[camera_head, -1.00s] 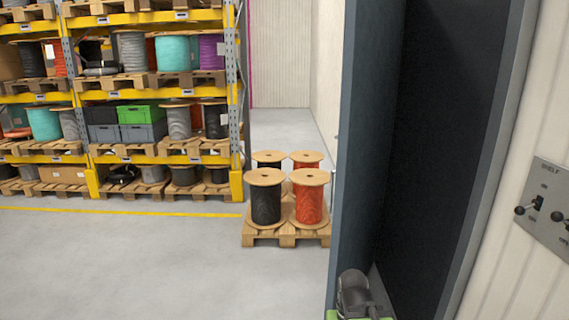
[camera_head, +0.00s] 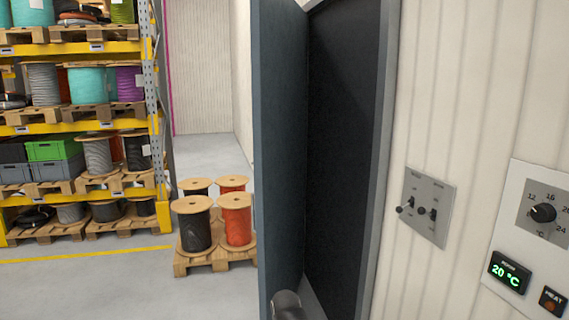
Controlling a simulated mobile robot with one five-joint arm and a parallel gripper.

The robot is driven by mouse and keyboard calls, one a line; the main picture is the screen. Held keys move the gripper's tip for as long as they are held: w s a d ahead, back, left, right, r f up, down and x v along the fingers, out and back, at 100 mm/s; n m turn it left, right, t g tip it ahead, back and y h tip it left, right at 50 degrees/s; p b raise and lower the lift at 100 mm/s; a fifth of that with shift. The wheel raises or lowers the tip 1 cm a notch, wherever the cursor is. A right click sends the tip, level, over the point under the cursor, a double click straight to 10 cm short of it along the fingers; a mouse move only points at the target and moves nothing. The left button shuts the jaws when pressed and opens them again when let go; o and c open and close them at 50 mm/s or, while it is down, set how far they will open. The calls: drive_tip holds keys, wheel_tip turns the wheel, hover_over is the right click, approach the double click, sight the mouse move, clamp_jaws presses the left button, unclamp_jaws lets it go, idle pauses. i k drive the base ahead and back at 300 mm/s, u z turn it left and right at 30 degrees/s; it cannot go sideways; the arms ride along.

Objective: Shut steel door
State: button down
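The steel door (camera_head: 279,150) is a dark blue-grey panel standing open, seen nearly edge-on in the middle of the view. It swings out from a grey frame (camera_head: 384,150) in the right wall, and the dark opening (camera_head: 340,150) shows between door and frame. A rounded grey part, which looks like part of my arm, shows at the bottom edge near the foot of the door. My gripper's fingers are not visible, and I cannot tell whether anything touches the door.
A pallet (camera_head: 215,260) with black and orange cable reels stands left of the door. A yellow shelf rack (camera_head: 75,115) holds reels and crates at the left. A switch panel (camera_head: 427,207) and a temperature panel (camera_head: 530,240) are on the right wall. Grey floor (camera_head: 90,290) is clear at lower left.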

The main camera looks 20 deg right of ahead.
sight(279, 30)
drive_tip(key=z, duration=0.3)
drive_tip(key=k, duration=0.15)
drive_tip(key=u, duration=2.5)
drive_tip(key=i, duration=2)
drive_tip(key=z, duration=3.25)
drive_tip(key=i, duration=1)
drive_tip(key=u, duration=0.05)
